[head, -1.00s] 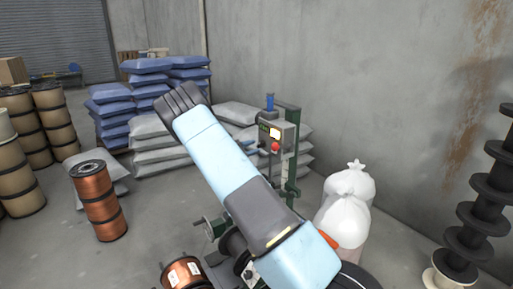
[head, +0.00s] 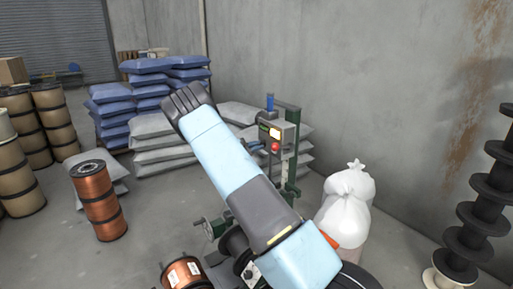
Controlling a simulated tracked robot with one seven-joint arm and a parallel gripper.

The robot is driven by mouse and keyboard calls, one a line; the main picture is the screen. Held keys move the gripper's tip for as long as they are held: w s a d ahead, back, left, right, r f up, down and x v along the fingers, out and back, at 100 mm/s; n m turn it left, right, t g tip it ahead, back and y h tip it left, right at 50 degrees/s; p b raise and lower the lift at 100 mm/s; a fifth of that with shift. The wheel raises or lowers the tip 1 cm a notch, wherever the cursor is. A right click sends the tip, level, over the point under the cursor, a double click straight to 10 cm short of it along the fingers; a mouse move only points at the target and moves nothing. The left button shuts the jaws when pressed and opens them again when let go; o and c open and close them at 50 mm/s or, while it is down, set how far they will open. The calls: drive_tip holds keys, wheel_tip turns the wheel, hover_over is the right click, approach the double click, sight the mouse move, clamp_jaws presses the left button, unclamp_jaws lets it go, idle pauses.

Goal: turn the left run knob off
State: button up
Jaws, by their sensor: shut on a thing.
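The machine's grey control box (head: 272,137) stands on a green post right of my arm. Its front has a lit yellow-white panel (head: 275,132) and a red round button (head: 275,147). I cannot make out the left run knob; my raised light-blue and dark arm covers the area left of and below the box. My gripper's fingers do not show, so what they touch is hidden.
A copper spool stack (head: 98,200) stands on the left, another copper spool (head: 184,274) at the bottom. White bags (head: 345,205) stand right of the machine. Blue sacks (head: 150,85) and grey sacks (head: 160,150) are stacked behind. Black spools (head: 485,210) stand far right.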

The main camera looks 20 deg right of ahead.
drive_tip(key=shift+a, duration=0.1)
clamp_jaws()
drive_tip(key=shift+n, duration=0.3)
drive_tip(key=shift+s+n, duration=0.1)
drive_tip(key=shift+n, duration=6.5)
drive_tip(key=o, duration=0.7)
unclamp_jaws()
drive_tip(key=s+a, duration=0.1)
drive_tip(key=a, duration=0.8)
drive_tip(key=s+a, duration=0.1)
drive_tip(key=a, duration=0.3)
drive_tip(key=shift+s+a, duration=0.2)
drive_tip(key=shift+s, duration=0.1)
